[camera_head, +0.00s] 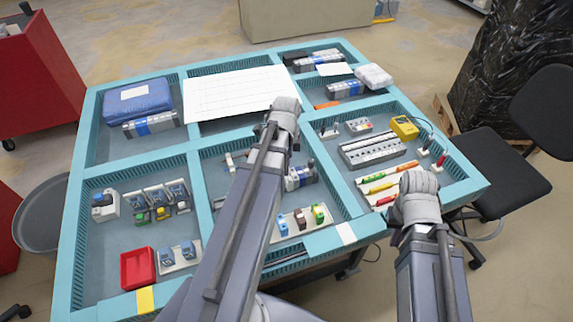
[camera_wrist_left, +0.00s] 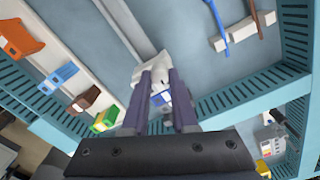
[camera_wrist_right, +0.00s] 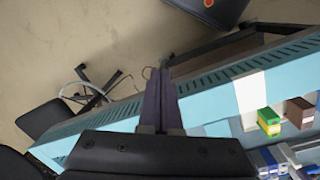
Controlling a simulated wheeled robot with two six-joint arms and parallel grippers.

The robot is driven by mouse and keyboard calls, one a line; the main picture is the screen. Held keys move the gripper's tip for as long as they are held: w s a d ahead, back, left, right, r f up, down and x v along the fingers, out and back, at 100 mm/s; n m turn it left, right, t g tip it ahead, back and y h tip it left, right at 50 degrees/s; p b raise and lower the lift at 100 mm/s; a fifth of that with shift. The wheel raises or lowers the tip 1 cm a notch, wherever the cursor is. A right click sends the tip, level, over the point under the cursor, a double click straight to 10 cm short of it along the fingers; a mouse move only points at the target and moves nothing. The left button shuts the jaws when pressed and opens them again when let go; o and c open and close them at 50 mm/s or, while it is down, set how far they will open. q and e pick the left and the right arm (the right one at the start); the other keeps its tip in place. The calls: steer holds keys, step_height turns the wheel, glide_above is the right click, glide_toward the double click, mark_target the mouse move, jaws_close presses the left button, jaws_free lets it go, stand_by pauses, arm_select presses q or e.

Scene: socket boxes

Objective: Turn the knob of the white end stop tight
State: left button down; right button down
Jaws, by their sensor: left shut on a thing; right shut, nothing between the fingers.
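My left gripper (camera_head: 283,120) is over the middle compartment of the table. In the left wrist view its fingers (camera_wrist_left: 160,85) are shut on a white piece (camera_wrist_left: 152,68), which appears to be the white end stop. The piece is at the end of a pale grey rail (camera_wrist_left: 130,25), with a small blue-and-white part visible between the fingers. The knob cannot be made out, as the fingers cover much of the piece. My right gripper (camera_head: 416,185) is shut and empty above the right front of the table; its fingers (camera_wrist_right: 160,90) also show in the right wrist view.
The turquoise table (camera_head: 78,225) has ribbed dividers between compartments. A strip with coloured terminal blocks (camera_wrist_left: 98,100) lies near the left gripper. Screwdrivers (camera_head: 380,185) and a yellow meter (camera_head: 404,127) lie at right. A red bin (camera_head: 138,268) stands front left.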

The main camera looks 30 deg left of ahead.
arm_select(q)
steer(key=c, duration=1)
jaws_free()
steer(key=shift+r, duration=0.1)
step_height(320, 180, up, 8)
steer(key=p, duration=0.8)
steer(key=shift+f, duration=0.2)
